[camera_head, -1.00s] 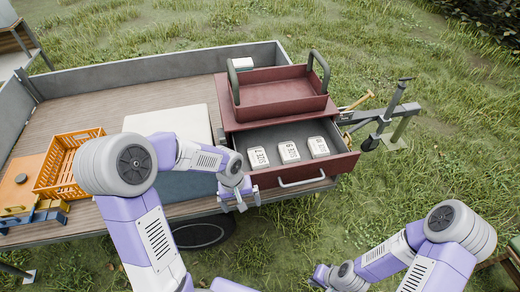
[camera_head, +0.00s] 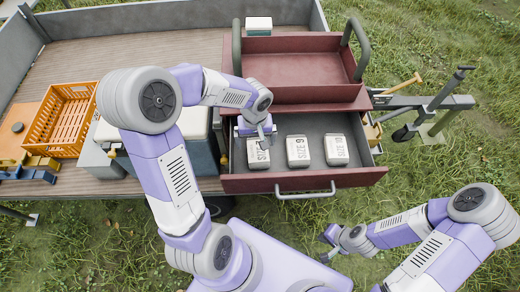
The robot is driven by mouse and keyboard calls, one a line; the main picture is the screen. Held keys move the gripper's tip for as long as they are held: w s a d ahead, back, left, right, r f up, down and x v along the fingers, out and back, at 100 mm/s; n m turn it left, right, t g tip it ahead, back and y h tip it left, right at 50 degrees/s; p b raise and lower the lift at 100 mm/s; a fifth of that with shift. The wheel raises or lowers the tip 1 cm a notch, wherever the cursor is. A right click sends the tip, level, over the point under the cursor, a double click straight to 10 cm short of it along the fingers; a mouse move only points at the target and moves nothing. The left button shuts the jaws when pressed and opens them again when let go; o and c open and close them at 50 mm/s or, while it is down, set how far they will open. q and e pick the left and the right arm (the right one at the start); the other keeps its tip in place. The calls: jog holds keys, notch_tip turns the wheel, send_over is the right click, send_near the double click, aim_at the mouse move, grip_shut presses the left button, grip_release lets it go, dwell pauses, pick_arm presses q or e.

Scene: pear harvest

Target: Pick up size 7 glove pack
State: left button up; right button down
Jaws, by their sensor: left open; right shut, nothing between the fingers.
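Three white glove packs lie in a row in the open drawer (camera_head: 349,181) of the red toolbox. The left pack (camera_head: 257,158) has a "SIZE" label with its number partly hidden; an earlier frame suggests a 7. The middle pack (camera_head: 298,151) has a size label whose number is hard to read. The right pack (camera_head: 336,150) appears to read "SIZE 10". My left gripper (camera_head: 256,131) is open over the left pack's far edge; contact cannot be told. My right gripper (camera_head: 325,249) is shut and empty, low in front of the drawer, over the grass.
The toolbox's red upper tray (camera_head: 300,69) with two upright dark handles stands behind the drawer. An orange crate (camera_head: 62,120) and a white-topped cooler box (camera_head: 195,122) are to the left on the wooden trailer bed (camera_head: 135,50). A drawer handle (camera_head: 305,194) sticks out in front.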

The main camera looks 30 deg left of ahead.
aim_at(258, 151)
pick_arm(q)
jog(key=f, duration=0.4)
jog(key=shift+d+f, duration=0.1)
jog(key=shift+d, duration=0.3)
jog(key=shift+f, duration=0.6)
jog(key=shift+c, duration=0.5)
jog(key=c, duration=1)
